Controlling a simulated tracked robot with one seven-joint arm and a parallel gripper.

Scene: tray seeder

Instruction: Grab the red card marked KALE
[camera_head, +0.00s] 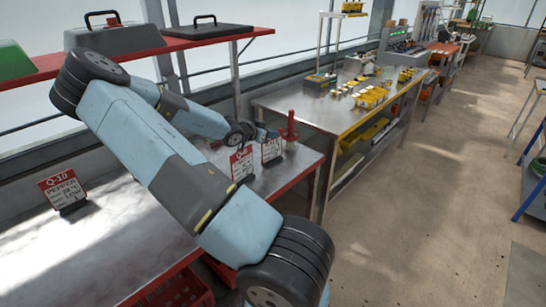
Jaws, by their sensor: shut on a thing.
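My gripper (268,134) is at the far end of the work table, small in the view, with its fingertips at the top of a red-and-white card (271,150). It is shut on that card; the fingers are hard to make out. The card's lettering is too small to read, so I cannot tell whether it says KALE. A second red-and-white card (243,164) stands just left of it and nearer, also unreadable and partly close behind my arm. A third red card (62,189), marked Q-10 PEPPER, stands in a dark holder at the left of the table.
The metal table (110,250) is mostly bare between the cards. A red post (291,130) stands close right of the gripper. A red shelf (150,48) with cases runs above the back. A second bench (310,105) with yellow parts lies beyond. The floor at right is open.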

